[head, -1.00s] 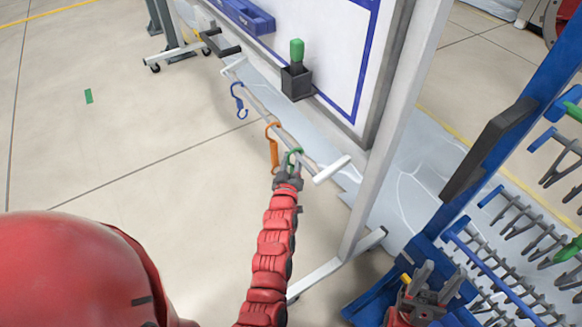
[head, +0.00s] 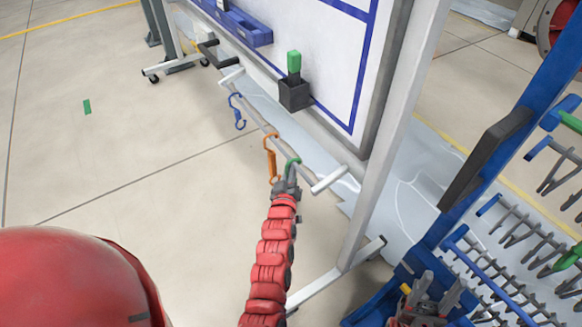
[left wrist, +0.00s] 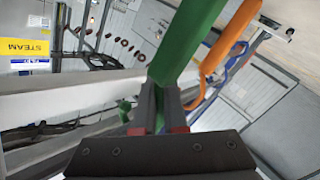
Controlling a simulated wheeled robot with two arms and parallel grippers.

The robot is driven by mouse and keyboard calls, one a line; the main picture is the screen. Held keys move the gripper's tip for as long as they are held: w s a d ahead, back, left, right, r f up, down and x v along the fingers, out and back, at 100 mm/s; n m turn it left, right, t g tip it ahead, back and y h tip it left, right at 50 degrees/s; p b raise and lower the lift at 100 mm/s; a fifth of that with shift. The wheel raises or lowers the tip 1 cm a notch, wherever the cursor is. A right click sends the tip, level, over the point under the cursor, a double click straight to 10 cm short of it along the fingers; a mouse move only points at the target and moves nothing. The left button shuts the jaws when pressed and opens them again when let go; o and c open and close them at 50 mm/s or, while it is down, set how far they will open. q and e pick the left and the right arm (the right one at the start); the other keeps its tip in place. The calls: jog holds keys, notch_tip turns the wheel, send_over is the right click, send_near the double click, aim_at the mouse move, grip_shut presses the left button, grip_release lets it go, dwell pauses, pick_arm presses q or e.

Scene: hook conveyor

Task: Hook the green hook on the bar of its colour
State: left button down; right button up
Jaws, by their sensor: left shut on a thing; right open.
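The green hook (head: 293,162) is at the grey rail in front of the white board, its curved top at the rail; I cannot tell if it rests on it. My left gripper (head: 287,181) is shut on the hook's lower part. In the left wrist view the green hook (left wrist: 188,42) rises from between the fingers (left wrist: 160,100). My right gripper (head: 437,290) is open and empty at the bottom right, by the blue rack. A green-ended bar (head: 571,121) shows on that rack at the right edge, partly cut off.
An orange hook (head: 271,158) and a blue hook (head: 237,110) hang on the same rail (head: 256,114), left of the green one. The blue rack (head: 503,166) carries several grey prongs. A white post (head: 383,150) stands between rail and rack.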

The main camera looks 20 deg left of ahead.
dwell(0.8)
pick_arm(q)
jog(key=c, duration=0.9)
grip_release()
jog(key=shift+s, duration=0.1)
jog(key=s+d+p, duration=0.2)
jog(key=s+d, duration=0.1)
jog(key=s, duration=1.4)
jog(key=shift+d, duration=0.2)
